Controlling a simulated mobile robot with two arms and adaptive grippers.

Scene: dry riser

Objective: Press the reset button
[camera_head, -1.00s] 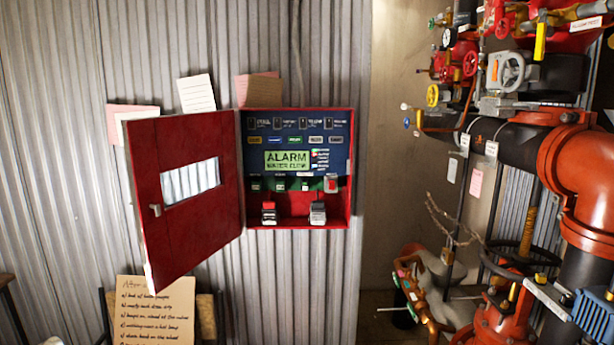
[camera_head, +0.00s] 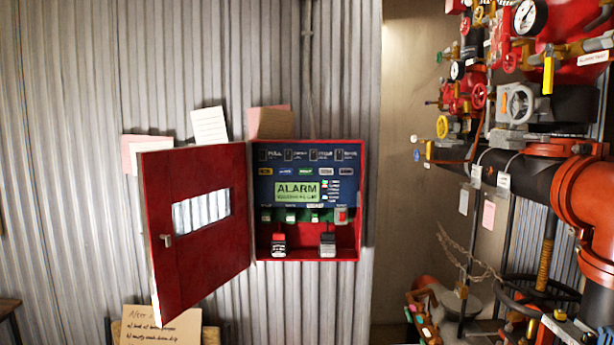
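A red alarm panel box (camera_head: 308,255) hangs on the corrugated wall with its red door (camera_head: 200,225) swung open to the left. Its blue face (camera_head: 335,188) carries a green screen (camera_head: 297,191) reading ALARM, with smaller text below it. Under the screen is a row of small buttons (camera_head: 290,217), with a red one (camera_head: 341,216) at the right end. The button labels are too small to read, so I cannot tell which is the reset button. Two dark items with white labels (camera_head: 328,244) sit at the bottom of the box. Neither gripper is in view.
Red and black pipework (camera_head: 590,195) with valves and gauges fills the right side. A handwritten board (camera_head: 160,325) stands low at the left. Paper notes (camera_head: 209,125) are above the door. The wall in front of the panel is unobstructed.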

